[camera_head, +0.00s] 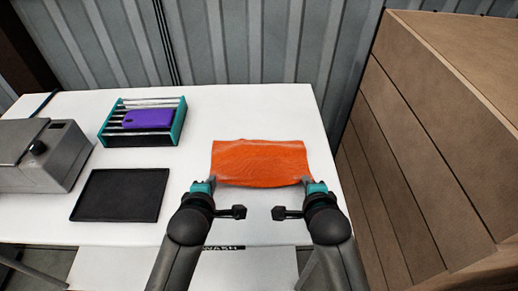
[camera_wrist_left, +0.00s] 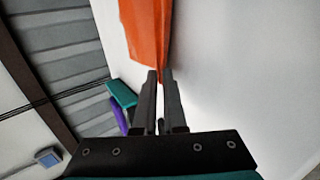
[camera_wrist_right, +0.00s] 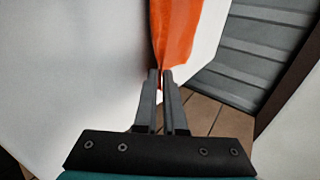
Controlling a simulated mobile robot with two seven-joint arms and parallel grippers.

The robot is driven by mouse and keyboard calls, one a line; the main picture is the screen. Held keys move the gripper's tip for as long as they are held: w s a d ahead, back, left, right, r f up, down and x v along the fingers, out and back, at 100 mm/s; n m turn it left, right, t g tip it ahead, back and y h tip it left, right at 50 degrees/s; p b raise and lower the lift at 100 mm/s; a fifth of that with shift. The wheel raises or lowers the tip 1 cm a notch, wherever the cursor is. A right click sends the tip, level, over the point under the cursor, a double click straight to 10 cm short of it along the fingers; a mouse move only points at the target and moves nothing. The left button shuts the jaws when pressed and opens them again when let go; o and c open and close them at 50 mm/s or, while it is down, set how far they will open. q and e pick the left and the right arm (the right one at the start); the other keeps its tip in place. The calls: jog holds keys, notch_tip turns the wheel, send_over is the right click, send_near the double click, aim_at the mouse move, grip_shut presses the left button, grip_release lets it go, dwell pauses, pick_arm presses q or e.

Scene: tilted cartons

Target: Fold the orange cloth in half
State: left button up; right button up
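The orange cloth (camera_head: 259,162) lies on the white table as a wide, fairly flat rectangle with slightly wavy edges. My left gripper (camera_head: 212,181) is at its near left corner, and my right gripper (camera_head: 300,181) is at its near right corner. In the left wrist view, the fingers (camera_wrist_left: 160,76) are nearly together with the tip of the cloth (camera_wrist_left: 148,30) pinched between them. In the right wrist view, the fingers (camera_wrist_right: 161,76) likewise close on a corner of the cloth (camera_wrist_right: 175,30). Whether the cloth is layered cannot be told.
On the white table (camera_head: 250,110), a teal-sided rack (camera_head: 179,125) holds a purple item (camera_head: 148,118). A black tray (camera_head: 120,195) and a grey metal machine (camera_head: 35,160) are at the left. Large brown cartons (camera_head: 430,150) stand right of the table. The table behind the cloth is clear.

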pick_arm(q)
jog(key=o, duration=0.7)
pick_arm(e)
jog(key=o, duration=0.7)
pick_arm(q)
jog(key=s+r, duration=0.6)
jog(key=r, duration=0.3)
pick_arm(e)
jog(key=s+r, duration=0.2)
jog(key=r, duration=0.1)
jog(key=s+r, duration=0.2)
jog(key=r, duration=0.1)
jog(key=s+r, duration=0.2)
jog(key=r, duration=0.1)
jog(key=shift+s+a, duration=0.1)
pick_arm(q)
jog(key=shift+f, duration=0.1)
pick_arm(e)
jog(key=shift+f, duration=0.15)
